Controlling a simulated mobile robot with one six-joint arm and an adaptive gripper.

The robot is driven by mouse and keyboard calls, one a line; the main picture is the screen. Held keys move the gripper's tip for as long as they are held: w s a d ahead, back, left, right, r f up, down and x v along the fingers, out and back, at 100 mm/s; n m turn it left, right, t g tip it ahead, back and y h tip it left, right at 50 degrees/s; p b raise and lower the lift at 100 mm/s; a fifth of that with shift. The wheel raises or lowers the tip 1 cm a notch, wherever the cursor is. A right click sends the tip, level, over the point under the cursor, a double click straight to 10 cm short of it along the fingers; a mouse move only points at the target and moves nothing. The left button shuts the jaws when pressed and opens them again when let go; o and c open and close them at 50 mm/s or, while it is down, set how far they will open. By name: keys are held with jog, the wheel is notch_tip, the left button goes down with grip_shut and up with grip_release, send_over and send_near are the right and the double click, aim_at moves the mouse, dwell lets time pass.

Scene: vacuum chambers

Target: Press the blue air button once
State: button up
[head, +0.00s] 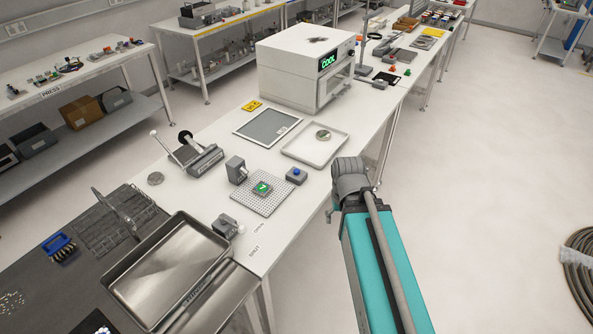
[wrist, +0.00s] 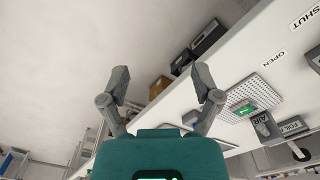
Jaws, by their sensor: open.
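The blue air button (head: 297,171) sits on top of a small grey box (head: 296,178) on the white bench in the head view, beside the right corner of a perforated plate (head: 250,203).
A green board (head: 262,188) lies on the perforated plate. A grey block (head: 236,168) and a valve box (head: 226,224) stand near it. A shallow white tray (head: 315,158) and a white chamber marked COOL (head: 290,70) are farther back.

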grip_shut()
dwell(1.3)
